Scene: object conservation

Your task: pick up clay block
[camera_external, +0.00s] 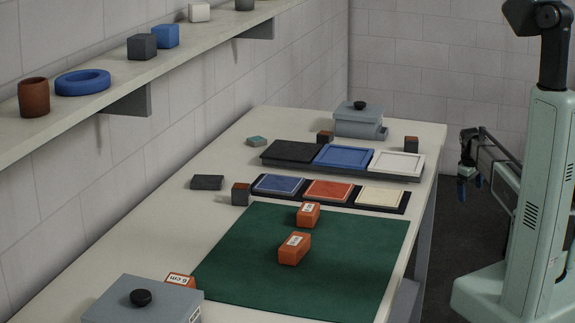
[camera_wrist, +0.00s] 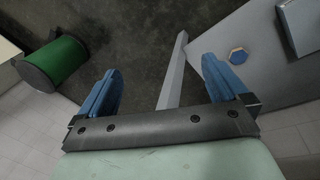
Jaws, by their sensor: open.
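Two orange-brown, clay-coloured blocks with white labels lie on the green mat (camera_external: 345,270): a farther block (camera_external: 307,217) and a nearer block (camera_external: 291,254). A third orange block (camera_external: 178,280) with a label reading "6 cm" sits beside the grey lidded box at the near left, partly hidden by it. I cannot tell which one is the clay block. My gripper (camera_external: 467,186) hangs off the table's right side, away from all the blocks. In the wrist view, its blue fingers (camera_wrist: 162,82) are wide apart with nothing between them.
Grey lidded boxes stand at the near left (camera_external: 150,308) and far end (camera_external: 359,122) of the table. Black trays with coloured panels (camera_external: 327,190) lie beyond the mat. A wall shelf (camera_external: 110,78) holds several objects.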

